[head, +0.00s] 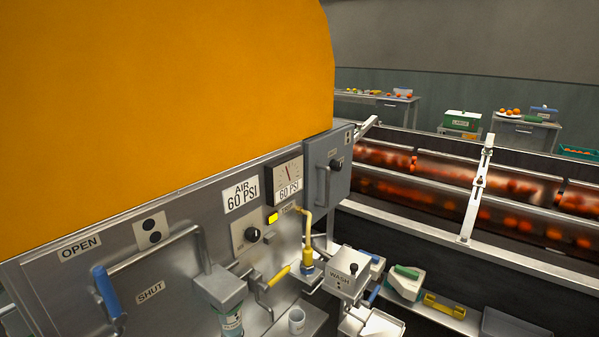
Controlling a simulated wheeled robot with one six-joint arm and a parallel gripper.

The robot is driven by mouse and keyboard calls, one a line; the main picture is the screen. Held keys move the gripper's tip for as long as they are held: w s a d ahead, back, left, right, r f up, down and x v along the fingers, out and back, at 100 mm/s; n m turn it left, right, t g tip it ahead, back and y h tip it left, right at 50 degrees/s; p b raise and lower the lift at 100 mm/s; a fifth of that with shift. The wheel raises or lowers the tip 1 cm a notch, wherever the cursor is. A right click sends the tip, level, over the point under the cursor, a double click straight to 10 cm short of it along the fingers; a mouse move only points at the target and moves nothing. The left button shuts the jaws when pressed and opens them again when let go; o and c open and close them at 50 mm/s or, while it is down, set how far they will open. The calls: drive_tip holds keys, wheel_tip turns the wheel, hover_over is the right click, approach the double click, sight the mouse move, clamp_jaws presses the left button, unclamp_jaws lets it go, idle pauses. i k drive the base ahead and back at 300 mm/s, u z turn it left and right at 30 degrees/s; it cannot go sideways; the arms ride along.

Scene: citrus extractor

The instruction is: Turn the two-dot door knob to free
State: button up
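OPEN (80,247) and SHUT (150,292) labels are near that handle. Another dark knob (336,164) is on the grey box at right. My gripper is not in view.
A yellow lever (278,277), a yellow hooked pipe (306,235) and a WASH box (345,272) stand out below and right of the panel. A gauge (286,180) sits above. The large orange housing (160,90) fills the upper left.

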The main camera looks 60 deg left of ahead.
sight(335, 166)
drive_tip(key=u, duration=2)
drive_tip(key=k, duration=0.45)
drive_tip(key=z, duration=0.7)
drive_tip(key=i, duration=1.25)
drive_tip(key=u, duration=0.85)
